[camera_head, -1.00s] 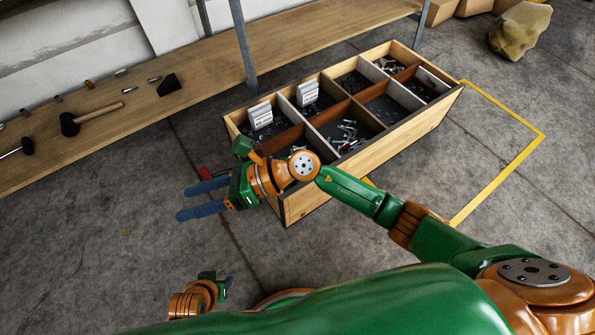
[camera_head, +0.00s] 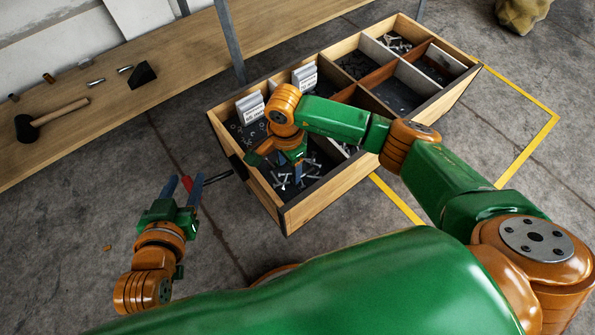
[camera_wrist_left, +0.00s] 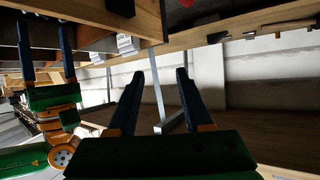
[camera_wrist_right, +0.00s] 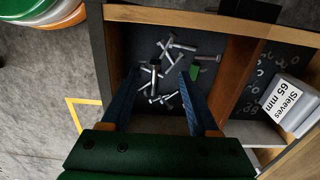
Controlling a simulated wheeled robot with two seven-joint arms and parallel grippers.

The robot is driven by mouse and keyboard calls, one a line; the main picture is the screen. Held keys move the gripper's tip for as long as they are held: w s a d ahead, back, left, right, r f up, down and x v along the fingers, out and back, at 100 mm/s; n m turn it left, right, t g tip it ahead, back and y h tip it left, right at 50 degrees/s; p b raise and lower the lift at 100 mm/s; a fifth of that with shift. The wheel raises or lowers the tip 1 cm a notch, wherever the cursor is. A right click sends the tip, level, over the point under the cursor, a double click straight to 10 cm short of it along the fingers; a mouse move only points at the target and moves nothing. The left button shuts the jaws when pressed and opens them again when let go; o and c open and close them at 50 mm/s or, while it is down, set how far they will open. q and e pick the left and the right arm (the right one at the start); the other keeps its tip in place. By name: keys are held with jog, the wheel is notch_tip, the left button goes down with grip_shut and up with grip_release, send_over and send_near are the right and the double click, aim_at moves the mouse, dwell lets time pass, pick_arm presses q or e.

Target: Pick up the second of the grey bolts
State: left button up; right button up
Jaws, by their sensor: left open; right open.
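Several grey bolts (camera_head: 285,181) lie in a pile in the near left compartment of the wooden crate (camera_head: 318,203). The bolts also show in the right wrist view (camera_wrist_right: 175,65), between and beyond the fingers. My right gripper (camera_head: 297,178) points down over this compartment. A small green piece (camera_wrist_right: 194,72) lies by the bolts in the right wrist view. My left gripper (camera_head: 182,187) is open and empty outside the crate, to its left. Its blue fingers also show in the left wrist view (camera_wrist_left: 156,80).
A wooden bench (camera_head: 190,60) behind carries a mallet (camera_head: 50,118), a black wedge (camera_head: 142,74) and small metal pieces. A red-handled tool (camera_head: 187,183) is beside the left gripper.

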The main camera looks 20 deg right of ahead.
aim_at(304, 175)
jog(key=f+b, duration=0.1)
jog(key=f, duration=0.1)
jog(key=d+f, duration=0.1)
jog(key=shift+s+f+b, duration=0.2)
jog(key=shift+f+b, duration=0.15)
notch_tip(304, 175, down, 2)
jog(key=shift+d+f+b, duration=0.1)
jog(key=shift+f+b, duration=0.05)
jog(key=shift+b, duration=0.4)
pick_arm(q)
notch_tip(304, 175, up, 19)
jog(key=s+d+m+t+h, duration=0.1)
jog(key=t+h, duration=0.3)
jog(key=t, duration=0.7)
jog(key=shift+d, duration=0.7)
pick_arm(e)
grip_shut()
